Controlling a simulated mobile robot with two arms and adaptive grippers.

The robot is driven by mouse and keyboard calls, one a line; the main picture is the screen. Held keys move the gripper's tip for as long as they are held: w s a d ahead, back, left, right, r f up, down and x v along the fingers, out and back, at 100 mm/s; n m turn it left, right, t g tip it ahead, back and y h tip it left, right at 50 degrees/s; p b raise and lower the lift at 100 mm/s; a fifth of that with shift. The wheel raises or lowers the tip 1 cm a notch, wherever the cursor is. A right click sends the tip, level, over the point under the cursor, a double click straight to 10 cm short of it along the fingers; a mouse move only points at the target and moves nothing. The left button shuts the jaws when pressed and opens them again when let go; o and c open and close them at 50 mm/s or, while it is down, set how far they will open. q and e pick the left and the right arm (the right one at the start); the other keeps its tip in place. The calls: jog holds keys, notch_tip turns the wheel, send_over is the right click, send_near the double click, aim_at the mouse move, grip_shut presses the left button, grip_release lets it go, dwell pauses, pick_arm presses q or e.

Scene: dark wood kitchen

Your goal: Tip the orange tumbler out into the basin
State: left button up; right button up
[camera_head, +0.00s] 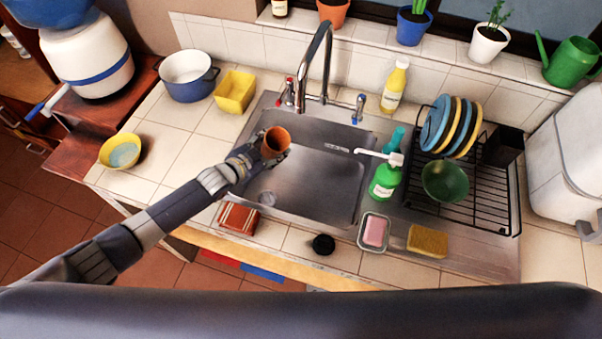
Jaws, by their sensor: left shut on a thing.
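The orange tumbler (276,142) is held by my left gripper (262,153) over the left part of the steel basin (315,185). The gripper is shut on the tumbler's side. The tumbler's open mouth faces up and toward the camera, so I see into it. It looks upright or only slightly tilted; I cannot tell exactly. I cannot make out any contents inside it. My left arm reaches in from the lower left over the counter edge. My right gripper does not show.
The tall faucet (326,62) stands behind the basin. A green soap bottle (384,182) stands at the basin's right, by a dish rack (480,195) with plates. A striped cloth (239,218), black stopper (323,244), soap dish (374,232) and sponge (427,241) line the front edge.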

pick_arm(q)
jog(key=shift+w+a+n+b, duration=0.25)
jog(key=shift+n+b, duration=0.05)
jog(key=shift+b, duration=0.3)
jog(key=a+f+n+h+b, duration=0.1)
jog(key=b, duration=0.2)
jog(key=shift+w+g+b, duration=0.3)
jog(key=shift+g+b, duration=0.1)
jog(key=shift+w+r, duration=0.1)
jog(key=shift+r, duration=0.15)
jog(key=shift+w+a+r+n+g+h+b, duration=0.1)
jog(key=shift+a+r+n+g+h+b, duration=0.15)
jog(key=shift+n+h+b, duration=0.65)
jog(key=shift+r+y, duration=0.1)
jog(key=shift+y, duration=0.3)
